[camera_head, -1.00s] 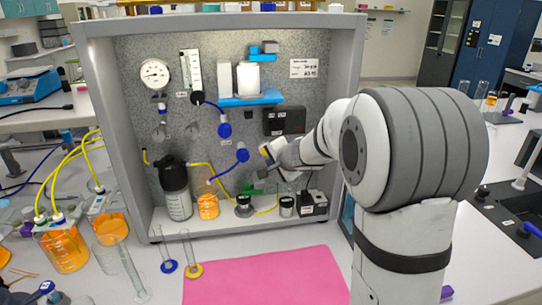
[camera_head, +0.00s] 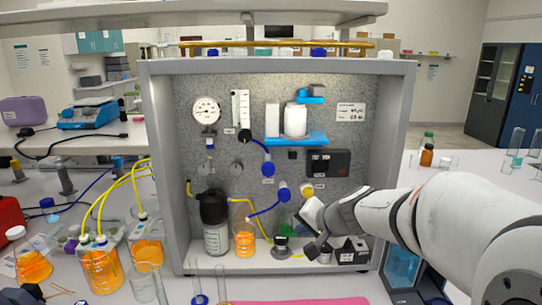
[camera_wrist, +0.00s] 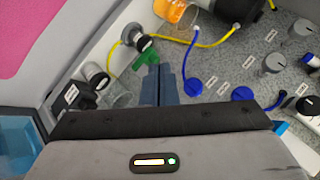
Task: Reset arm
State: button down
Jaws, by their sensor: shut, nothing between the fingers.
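My gripper (camera_head: 316,248) is inside the front of the grey membrane rig (camera_head: 160,150), at the lower right of its panel. In the wrist view my gripper's two dark fingers (camera_wrist: 158,84) lie together with nothing between them. A green part (camera_wrist: 146,59) is just beyond the fingertips; contact cannot be told. A yellow knob (camera_head: 308,190) is above my gripper and a blue valve handle (camera_head: 284,191) is up to its left. A black-capped bottle (camera_head: 216,225) and a beaker of orange liquid (camera_head: 244,238) stand at the rig's lower left.
A black box (camera_head: 352,251) stands on the rig floor right of my gripper. The rig's right wall (camera_head: 395,150) rises beside my arm. Flasks of orange liquid (camera_head: 101,270) with yellow tubes stand left of the rig. A pink mat (camera_head: 300,301) lies in front.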

jog(key=s+d+f+n+g+h, duration=0.2)
jog(key=s+d+n, duration=0.1)
jog(key=s, duration=0.8)
jog(key=s+d+f+n+g+h, duration=0.2)
jog(key=s+d+n+g+h, duration=0.1)
jog(key=s, duration=0.9)
jog(key=shift+f, duration=0.4)
